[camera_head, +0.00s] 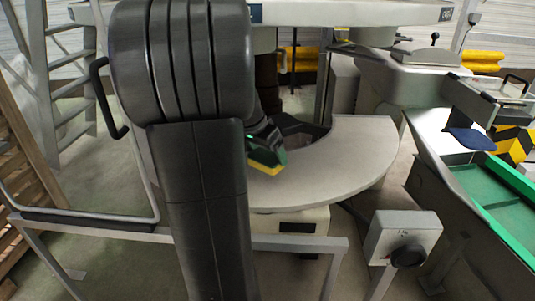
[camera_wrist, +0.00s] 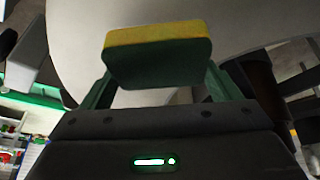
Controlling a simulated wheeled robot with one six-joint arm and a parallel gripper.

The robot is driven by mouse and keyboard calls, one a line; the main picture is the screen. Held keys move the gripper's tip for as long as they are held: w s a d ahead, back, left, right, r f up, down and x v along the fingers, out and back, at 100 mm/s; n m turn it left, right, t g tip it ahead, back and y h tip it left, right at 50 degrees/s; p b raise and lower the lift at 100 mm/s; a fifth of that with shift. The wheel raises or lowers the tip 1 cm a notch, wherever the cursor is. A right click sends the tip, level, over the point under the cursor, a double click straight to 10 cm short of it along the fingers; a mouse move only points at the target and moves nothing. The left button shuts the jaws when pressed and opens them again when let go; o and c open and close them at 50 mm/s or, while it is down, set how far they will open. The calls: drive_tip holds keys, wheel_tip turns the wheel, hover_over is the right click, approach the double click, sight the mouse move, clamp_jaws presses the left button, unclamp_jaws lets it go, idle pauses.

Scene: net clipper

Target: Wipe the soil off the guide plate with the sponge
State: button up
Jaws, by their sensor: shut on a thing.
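The sponge (camera_wrist: 158,58), yellow on one side and dark green on the other, sits between the fingers of my gripper (camera_wrist: 160,85) in the wrist view. My gripper is shut on it. In the head view the sponge (camera_head: 265,168) is at or just above the left part of the guide plate (camera_head: 345,165), a pale grey curved plate. I cannot tell whether the sponge touches the plate. The plate also shows in the wrist view (camera_wrist: 230,22) behind the sponge. No clear soil patch shows on the visible plate; my arm hides part of its left side.
A control box (camera_head: 402,235) with a black knob stands in front of the plate at right. A green-lined conveyor trough (camera_head: 500,195) runs along the right. A metal rail (camera_head: 300,243) crosses in front. A ladder (camera_head: 40,70) and wooden pallets (camera_head: 15,190) stand at left.

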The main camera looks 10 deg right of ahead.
drive_tip(key=shift+r+p, duration=0.4)
drive_tip(key=shift+r, duration=0.55)
